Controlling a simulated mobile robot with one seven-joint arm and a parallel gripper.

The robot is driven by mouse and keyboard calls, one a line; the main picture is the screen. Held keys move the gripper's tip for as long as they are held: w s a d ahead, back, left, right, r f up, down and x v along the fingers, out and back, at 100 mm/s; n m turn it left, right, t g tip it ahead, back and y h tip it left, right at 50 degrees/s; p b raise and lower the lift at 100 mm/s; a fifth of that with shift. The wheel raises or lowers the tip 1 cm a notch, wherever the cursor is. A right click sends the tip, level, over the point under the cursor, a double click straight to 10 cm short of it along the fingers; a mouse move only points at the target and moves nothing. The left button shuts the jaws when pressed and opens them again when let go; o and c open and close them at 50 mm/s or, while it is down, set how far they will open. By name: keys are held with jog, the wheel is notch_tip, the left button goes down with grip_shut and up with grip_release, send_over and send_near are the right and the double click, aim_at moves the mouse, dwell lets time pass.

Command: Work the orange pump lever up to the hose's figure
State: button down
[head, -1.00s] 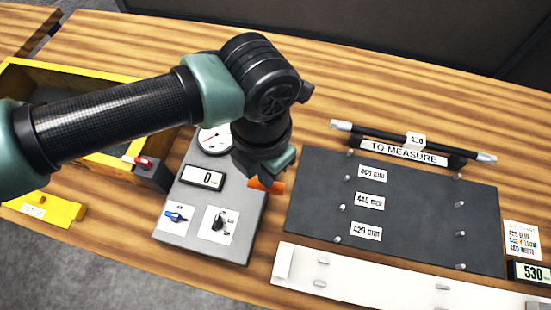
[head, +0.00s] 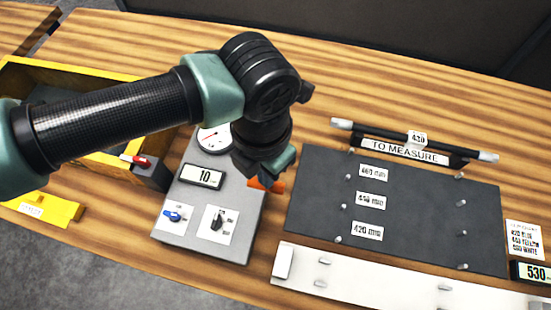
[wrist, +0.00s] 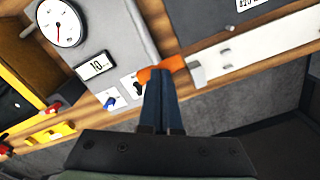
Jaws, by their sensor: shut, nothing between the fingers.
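The orange pump lever (head: 276,186) shows as a small orange piece at the right edge of the grey pump panel (head: 205,245), mostly hidden by my gripper (head: 266,176) in the head view. In the wrist view the lever (wrist: 170,66) lies right at the tips of my shut, empty gripper (wrist: 158,76); it looks touching. The panel's display (head: 202,176) reads 10. A round dial gauge (head: 212,138) with a red needle is partly hidden by my arm. The black hose (head: 375,138) has silvery ends and a tag (head: 417,138) that seems to read 430.
A blue valve handle (head: 174,216) and a black knob (head: 217,222) sit on the panel. A dark board (head: 410,215) with pegs and length labels lies right, a white rail (head: 390,290) in front. A yellow-rimmed bin (head: 75,66) stands left. Another display (head: 535,272) reads 530.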

jog(key=shift+f+b, duration=3.1)
jog(key=shift+b, duration=0.05)
jog(key=shift+r+p, duration=2.5)
jog(key=shift+r, duration=2.45)
